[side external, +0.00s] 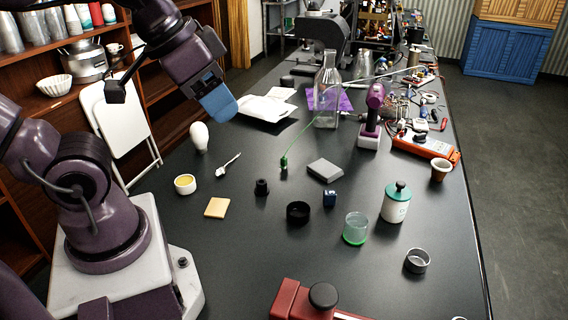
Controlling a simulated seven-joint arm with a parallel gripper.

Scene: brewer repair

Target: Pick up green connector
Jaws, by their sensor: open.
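The green connector (284,163) stands on the dark table near its middle. A thin green wire rises from it toward the upper right and reaches the area of the glass flask. My gripper (218,104), with a blue end, is raised above the table at the upper left of the connector and well apart from it. It is open; I see nothing held in it. Its fingertips are hard to make out from this side.
A grey block (324,169) lies right of the connector, and a small black part (262,187) stands at its lower left. A white bulb (199,137) and a white spoon (229,164) lie left.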

